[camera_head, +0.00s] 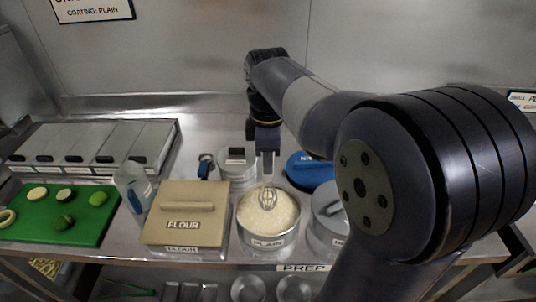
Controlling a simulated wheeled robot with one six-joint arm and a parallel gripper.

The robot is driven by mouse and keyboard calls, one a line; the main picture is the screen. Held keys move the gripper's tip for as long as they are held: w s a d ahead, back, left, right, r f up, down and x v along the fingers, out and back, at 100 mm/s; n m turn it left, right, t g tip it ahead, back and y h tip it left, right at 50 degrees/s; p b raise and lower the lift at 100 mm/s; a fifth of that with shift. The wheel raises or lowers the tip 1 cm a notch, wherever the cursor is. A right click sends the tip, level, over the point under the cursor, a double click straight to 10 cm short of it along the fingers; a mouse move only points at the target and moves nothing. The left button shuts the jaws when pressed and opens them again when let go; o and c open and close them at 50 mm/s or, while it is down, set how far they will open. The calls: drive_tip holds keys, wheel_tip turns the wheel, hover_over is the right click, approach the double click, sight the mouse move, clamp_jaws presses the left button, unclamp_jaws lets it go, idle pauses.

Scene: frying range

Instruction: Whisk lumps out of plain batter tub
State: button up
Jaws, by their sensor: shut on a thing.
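The plain batter tub (268,240) is a round metal tub labelled PLAIN, standing open near the front of the steel counter. Pale batter (285,212) fills it, and its surface looks grainy. My gripper (266,152) is above the tub, pointing down, shut on a whisk (267,196). The whisk hangs upright, and its wire head is at the batter in the middle of the tub. The lower end of the wires cannot be made out clearly. The whisk's handle is partly hidden by my gripper.
A beige lidded FLOUR box (187,225) stands close left of the tub. A grey-lidded tub (327,212) stands close right, with a blue lid (308,168) behind. A lidded metal pot (236,160) is behind left. A green board (60,225) with cut vegetables lies far left.

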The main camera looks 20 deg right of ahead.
drive_tip(key=shift+f+b, duration=1.55)
drive_tip(key=shift+f, duration=1.25)
